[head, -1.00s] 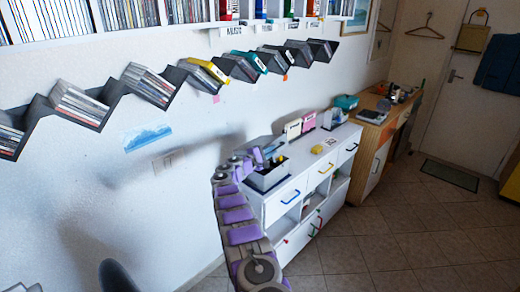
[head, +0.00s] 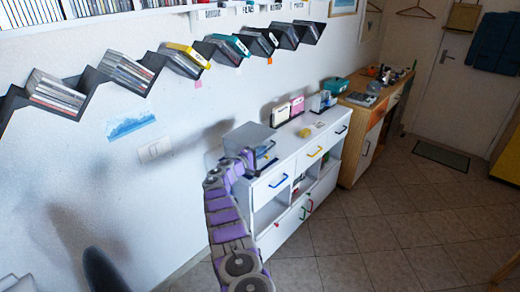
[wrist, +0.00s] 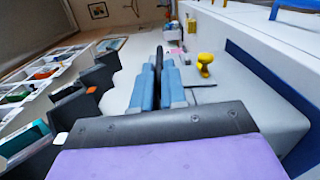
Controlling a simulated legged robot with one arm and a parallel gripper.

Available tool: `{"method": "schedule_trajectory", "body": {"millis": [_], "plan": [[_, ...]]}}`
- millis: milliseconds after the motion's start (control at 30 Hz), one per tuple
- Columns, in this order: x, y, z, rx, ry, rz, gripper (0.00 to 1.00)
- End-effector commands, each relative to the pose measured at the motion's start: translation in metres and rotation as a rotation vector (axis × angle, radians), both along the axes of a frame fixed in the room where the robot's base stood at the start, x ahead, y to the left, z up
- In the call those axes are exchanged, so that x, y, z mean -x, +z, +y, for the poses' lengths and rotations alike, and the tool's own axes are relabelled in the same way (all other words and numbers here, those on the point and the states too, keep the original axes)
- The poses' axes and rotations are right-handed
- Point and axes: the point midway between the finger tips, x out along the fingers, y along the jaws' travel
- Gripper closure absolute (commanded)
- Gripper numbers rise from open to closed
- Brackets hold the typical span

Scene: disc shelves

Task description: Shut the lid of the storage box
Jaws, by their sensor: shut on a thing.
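The storage box (head: 266,161) stands at the near left end of the white cabinet's top. Its grey lid (head: 247,137) shows as a raised, tilted panel over the box; the arm's end hides part of the box. My gripper (head: 249,156) is at the box, in front of the lid. In the wrist view my gripper's blue fingers (wrist: 157,82) are shut on a thin dark piece, which appears to be part of the lid. The exact contact is hard to see.
The white cabinet (head: 285,188) also bears a yellow object (head: 304,132), a pink case (head: 297,105) and a white case (head: 280,115). A wooden desk (head: 364,127) stands beyond. Zigzag disc shelves (head: 92,82) run along the wall.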

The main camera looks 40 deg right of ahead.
Motion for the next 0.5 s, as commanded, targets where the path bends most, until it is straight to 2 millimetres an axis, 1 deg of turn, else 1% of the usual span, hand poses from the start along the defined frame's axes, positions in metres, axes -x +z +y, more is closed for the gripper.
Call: {"method": "schedule_trajectory", "body": {"millis": [33, 167, 467, 500], "plan": [[0.0004, -0.0087, 0.0034, -0.008, -0.001, 0.005, 1.00], [-0.0009, -0.0109, 0.0069, -0.007, 0.002, 0.000, 1.00], [-0.0026, -0.0178, 0.0051, -0.017, 0.009, 0.001, 1.00], [-0.0026, -0.0183, 0.0053, -0.017, 0.009, 0.002, 0.86]]}}
